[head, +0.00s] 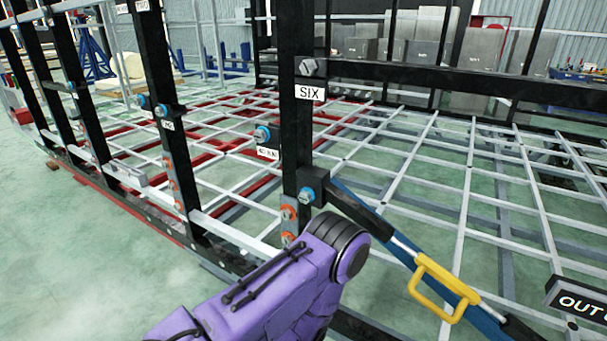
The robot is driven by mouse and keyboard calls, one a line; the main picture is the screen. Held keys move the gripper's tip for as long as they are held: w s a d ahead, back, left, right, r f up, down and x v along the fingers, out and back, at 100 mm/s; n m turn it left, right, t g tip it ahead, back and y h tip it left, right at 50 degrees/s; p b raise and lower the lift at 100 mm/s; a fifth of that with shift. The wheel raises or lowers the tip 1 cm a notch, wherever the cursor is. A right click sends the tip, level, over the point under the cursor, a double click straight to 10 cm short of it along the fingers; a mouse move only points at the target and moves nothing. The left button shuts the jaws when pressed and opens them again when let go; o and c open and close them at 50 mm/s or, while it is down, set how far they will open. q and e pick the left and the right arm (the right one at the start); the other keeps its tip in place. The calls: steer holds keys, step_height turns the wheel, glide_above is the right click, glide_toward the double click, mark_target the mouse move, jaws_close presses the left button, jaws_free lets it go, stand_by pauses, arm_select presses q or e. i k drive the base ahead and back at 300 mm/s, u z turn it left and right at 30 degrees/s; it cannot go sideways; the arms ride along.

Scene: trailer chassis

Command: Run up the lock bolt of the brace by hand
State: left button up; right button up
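The brace (361,209) is a dark and blue strut with a bright rod section and a yellow handle (441,289). It slopes from a block on the black post labelled SIX (297,140) down to the lower right. Neither gripper shows.
Two orange bolts (288,213) sit lower on the same post. Another blue bolt (262,133) is behind it, left. More black posts (160,85) stand left. A black rail (440,80) runs right from the post. An OUT sign (582,303) is lower right. Open floor (75,270) lies left.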

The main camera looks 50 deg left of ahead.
mark_target(306, 195)
steer(key=z, duration=0.2)
steer(key=k, duration=0.65)
steer(key=u, duration=0.75)
